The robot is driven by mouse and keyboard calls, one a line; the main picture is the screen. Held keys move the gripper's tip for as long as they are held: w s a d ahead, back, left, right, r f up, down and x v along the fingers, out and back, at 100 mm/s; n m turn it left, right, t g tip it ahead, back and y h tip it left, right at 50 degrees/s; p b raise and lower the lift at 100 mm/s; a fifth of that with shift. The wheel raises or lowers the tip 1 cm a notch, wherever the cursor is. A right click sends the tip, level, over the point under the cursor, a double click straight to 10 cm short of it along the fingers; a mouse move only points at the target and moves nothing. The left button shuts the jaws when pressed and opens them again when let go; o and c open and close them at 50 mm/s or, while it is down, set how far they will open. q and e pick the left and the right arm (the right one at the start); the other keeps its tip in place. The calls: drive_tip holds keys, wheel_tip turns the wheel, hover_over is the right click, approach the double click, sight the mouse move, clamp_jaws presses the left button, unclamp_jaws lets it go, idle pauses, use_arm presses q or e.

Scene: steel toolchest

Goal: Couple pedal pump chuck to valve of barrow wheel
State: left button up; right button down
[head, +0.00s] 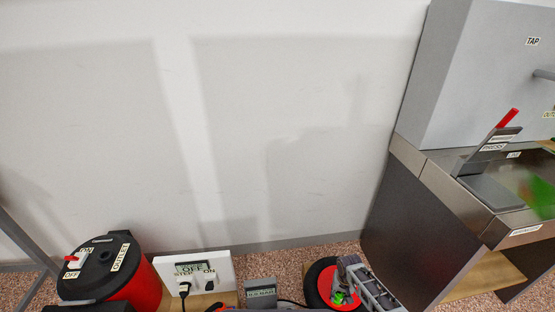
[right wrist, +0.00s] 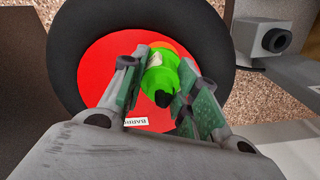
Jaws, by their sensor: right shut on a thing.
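The barrow wheel has a black tyre and a red hub (head: 319,281). It stands low at the bottom of the head view and fills the upper middle of the right wrist view (right wrist: 100,68). A label starting "BARR" is on the hub. My right gripper (head: 342,295) is over the wheel's right part. In the right wrist view the gripper (right wrist: 160,75) is shut on a bright green chuck (right wrist: 160,82) with a black end, in front of the hub. An orange bit shows behind the chuck. The valve cannot be made out, nor whether the chuck touches it. My left gripper is out of view.
A grey labelled box (head: 261,292) sits left of the wheel. Further left are a white socket panel (head: 220,266) and a red drum with black lid (head: 107,248). A steel bench with a grey cabinet (head: 470,75) stands right. A bare wall (head: 290,120) is behind.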

drive_tip(key=shift+s+f+m+p, duration=0.3)
drive_tip(key=shift+m, duration=0.4)
drive_tip(key=c, duration=1)
unclamp_jaws()
drive_tip(key=shift+f, duration=0.1)
drive_tip(key=shift+w+r, duration=0.2)
drive_tip(key=shift+w, duration=0.05)
drive_tip(key=shift+r, duration=0.1)
drive_tip(key=shift+r, duration=0.1)
drive_tip(key=shift+r+p, duration=4.4)
drive_tip(key=shift+p, duration=0.3)
